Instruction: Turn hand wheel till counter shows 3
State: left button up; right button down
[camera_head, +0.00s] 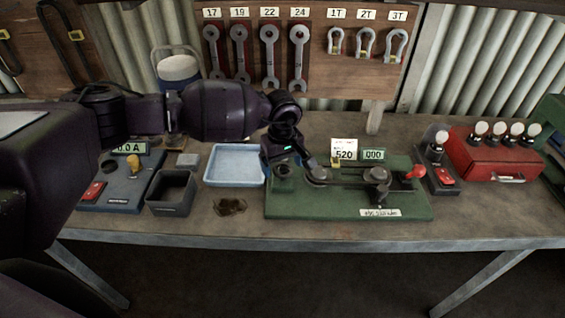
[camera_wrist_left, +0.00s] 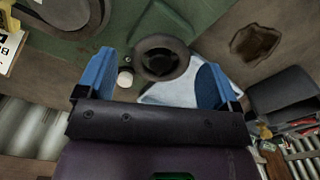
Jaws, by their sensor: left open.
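A green baseplate (camera_head: 345,205) on the bench carries dark round wheels joined by a belt, a red-knobbed lever (camera_head: 415,172) at its right and a counter (camera_head: 373,155) reading 000. My left gripper (camera_head: 287,158) hangs over the baseplate's left end, above a small dark round wheel (camera_head: 283,172). In the left wrist view the blue fingers of the left gripper (camera_wrist_left: 152,82) are spread apart. A dark round wheel (camera_wrist_left: 162,57) with a recessed centre shows between and beyond them. Whether the fingers touch it, I cannot tell. My right gripper is not in view.
A card marked 520 (camera_head: 344,152) stands beside the counter. A pale blue tray (camera_head: 235,181) and dark open bin (camera_head: 171,209) lie left of the baseplate. A red box (camera_head: 492,158) with bulbs stands right. A dark stain (camera_head: 230,206) marks the bench.

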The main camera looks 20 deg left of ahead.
pick_arm(q)
jog(key=shift+f, duration=0.25)
jog(key=c, duration=0.9)
jog(key=shift+n, duration=0.3)
